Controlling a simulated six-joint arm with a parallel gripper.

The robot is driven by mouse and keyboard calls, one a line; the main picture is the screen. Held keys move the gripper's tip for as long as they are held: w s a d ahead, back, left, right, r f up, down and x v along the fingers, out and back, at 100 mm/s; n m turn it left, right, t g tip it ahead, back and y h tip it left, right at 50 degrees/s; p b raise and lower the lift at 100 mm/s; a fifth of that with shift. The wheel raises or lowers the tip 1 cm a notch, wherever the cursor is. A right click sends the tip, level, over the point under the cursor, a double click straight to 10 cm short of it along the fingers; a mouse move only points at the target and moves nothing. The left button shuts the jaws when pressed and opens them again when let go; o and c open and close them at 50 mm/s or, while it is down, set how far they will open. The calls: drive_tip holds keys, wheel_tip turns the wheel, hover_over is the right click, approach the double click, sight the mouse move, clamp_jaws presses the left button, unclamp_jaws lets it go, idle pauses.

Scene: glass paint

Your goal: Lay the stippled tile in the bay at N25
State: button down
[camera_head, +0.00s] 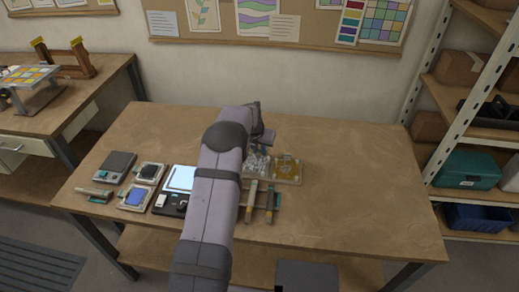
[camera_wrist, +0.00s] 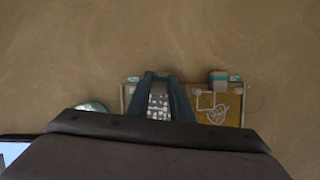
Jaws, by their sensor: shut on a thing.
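My gripper (camera_wrist: 162,76) is shut over the back-middle of the table. A grey-white mottled panel (camera_wrist: 158,106) shows between its fingers; I take it for the stippled tile, though the grip itself is hidden. In the head view the pale patterned panel (camera_head: 257,163) shows just below my wrist, partly behind the arm. I cannot tell whether it is raised or resting in a bay. To its right lies an amber panel (camera_wrist: 230,110) with a pale line drawing and a grey-and-teal block on its top edge; it also shows in the head view (camera_head: 287,171). The bay labels (camera_wrist: 235,78) are too small to read.
Brush-like tools (camera_head: 260,202) lie in front of the panels. A lit white pad (camera_head: 181,179), small trays with dark and blue pads (camera_head: 136,197) and a grey scale (camera_head: 116,166) stand at left. The table's right side is clear.

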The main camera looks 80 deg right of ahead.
drive_tip(key=shift+f, duration=0.6)
idle(2.1)
drive_tip(key=c, duration=1.5)
unclamp_jaws()
drive_tip(key=shift+b+v, duration=1)
drive_tip(key=shift+v, duration=2.7)
